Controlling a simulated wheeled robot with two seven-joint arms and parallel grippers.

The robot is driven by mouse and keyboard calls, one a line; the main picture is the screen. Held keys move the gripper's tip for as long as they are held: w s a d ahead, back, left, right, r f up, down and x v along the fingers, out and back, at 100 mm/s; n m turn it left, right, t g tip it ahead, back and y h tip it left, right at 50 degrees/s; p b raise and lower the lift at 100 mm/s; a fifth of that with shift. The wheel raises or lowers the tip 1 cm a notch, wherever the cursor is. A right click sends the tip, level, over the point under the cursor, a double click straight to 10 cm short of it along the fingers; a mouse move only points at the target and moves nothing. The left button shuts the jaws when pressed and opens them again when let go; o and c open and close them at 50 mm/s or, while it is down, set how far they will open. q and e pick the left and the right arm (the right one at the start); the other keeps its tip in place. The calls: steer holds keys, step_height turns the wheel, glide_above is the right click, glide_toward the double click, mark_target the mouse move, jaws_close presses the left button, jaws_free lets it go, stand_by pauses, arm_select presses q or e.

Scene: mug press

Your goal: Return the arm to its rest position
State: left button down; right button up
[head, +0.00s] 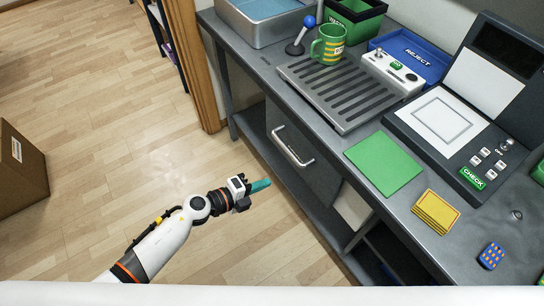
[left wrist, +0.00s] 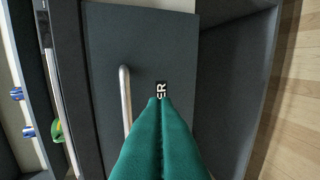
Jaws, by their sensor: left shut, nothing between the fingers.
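My left gripper (head: 260,186) is in the head view, low over the wooden floor and in front of the bench. Its teal fingers are shut with nothing between them. In the left wrist view the shut fingers (left wrist: 160,125) point at a dark drawer front (left wrist: 145,50) with a metal bar handle (left wrist: 126,98). The fingers appear apart from the handle, which is just to their left. A small dark label with white letters shows at the fingertips and is partly hidden. My right gripper is not in view.
The grey bench (head: 330,165) runs along the right. On it are a green mug (head: 328,46), a slotted grey tray (head: 340,92), a blue reject bin (head: 412,54), a green sheet (head: 384,163) and a check console (head: 450,125). A cardboard box (head: 20,170) stands at far left. Open floor surrounds my left arm.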

arm_select(q)
steer(key=s+a+f+n+y, duration=0.5)
steer(key=a+f+n, duration=0.35)
steer(key=f, duration=0.35)
steer(key=s+a+f+n+y, duration=0.45)
steer(key=a+f+n, duration=0.35)
steer(key=f, duration=0.4)
steer(key=s+a+f+n+g+y, duration=0.1)
steer(key=s+f+n+g, duration=0.2)
steer(key=s, duration=1.1)
steer(key=s+a+f+n+g+y, duration=0.1)
steer(key=s+f+n+g, duration=0.3)
steer(key=s, duration=1.1)
step_height(320, 180, down, 4)
steer(key=a+n, duration=0.1)
steer(key=n, duration=0.2)
steer(key=shift+a+f+y, duration=0.2)
steer(key=shift+a+y, duration=0.05)
steer(key=shift+y, duration=0.1)
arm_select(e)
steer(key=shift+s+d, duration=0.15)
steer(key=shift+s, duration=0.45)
